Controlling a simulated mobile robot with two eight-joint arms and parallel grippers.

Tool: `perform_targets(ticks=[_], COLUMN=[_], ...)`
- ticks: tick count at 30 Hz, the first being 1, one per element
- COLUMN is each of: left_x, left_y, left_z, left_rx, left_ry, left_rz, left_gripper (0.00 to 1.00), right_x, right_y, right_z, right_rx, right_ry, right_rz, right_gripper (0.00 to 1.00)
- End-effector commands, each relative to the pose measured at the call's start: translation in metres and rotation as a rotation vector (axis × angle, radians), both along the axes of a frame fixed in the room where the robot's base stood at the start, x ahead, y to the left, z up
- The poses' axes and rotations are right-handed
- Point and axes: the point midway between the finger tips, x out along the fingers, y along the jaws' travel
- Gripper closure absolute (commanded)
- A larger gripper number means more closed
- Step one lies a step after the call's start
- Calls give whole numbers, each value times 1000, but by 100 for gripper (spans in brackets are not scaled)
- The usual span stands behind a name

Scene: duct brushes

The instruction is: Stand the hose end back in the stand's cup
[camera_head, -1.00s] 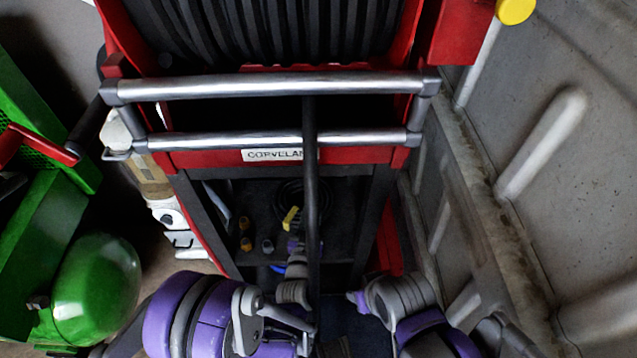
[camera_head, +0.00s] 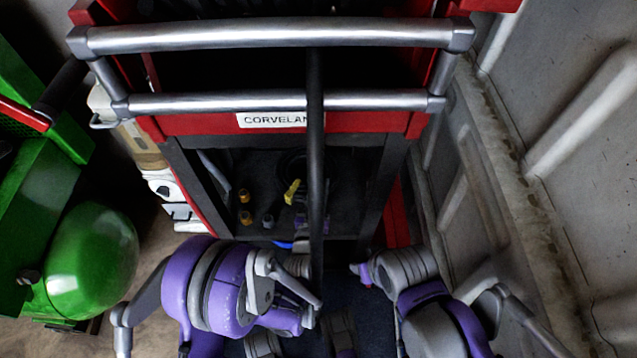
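The dark hose (camera_head: 316,160) hangs straight down in front of the bars of the red and grey stand (camera_head: 373,122). Its lower end is hidden among my arms, and I cannot make out the stand's cup. My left arm comes in from the left, and its gripper (camera_head: 308,302) is beside the lower hose; its fingers are not clear, and I cannot tell whether it touches the hose. My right gripper (camera_head: 362,272) is to the right of the hose, apart from it, with its fingers too unclear to read.
Two silver bars (camera_head: 270,36) cross the stand's front. A dark shelf below holds a yellow item (camera_head: 291,193) and several small caps. A green machine with a round tank (camera_head: 90,262) stands left. A grey ribbed wall (camera_head: 560,190) closes off the right side.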

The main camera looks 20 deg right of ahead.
Motion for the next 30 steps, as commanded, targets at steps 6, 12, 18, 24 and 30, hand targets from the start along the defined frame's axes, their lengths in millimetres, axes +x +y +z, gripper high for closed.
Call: perform_targets(ticks=[6,12,18,24,30], left_x=[0,0,-1,-1,-1], left_y=[0,0,1,1,1], left_z=[-2,-2,-2,-2,-2], left_rx=[0,0,0,0,0], left_ry=[-1,-1,-1,-1,-1], left_rz=[0,0,0,0,0], left_gripper=[100,100,100,100,52], right_x=[0,0,0,0,0], right_y=[0,0,0,0,0], right_z=[-2,-2,-1,-2,-2], right_rx=[0,0,0,0,0], right_ry=[0,0,0,0,0], right_rz=[0,0,0,0,0], right_gripper=[50,50,50,50,50])
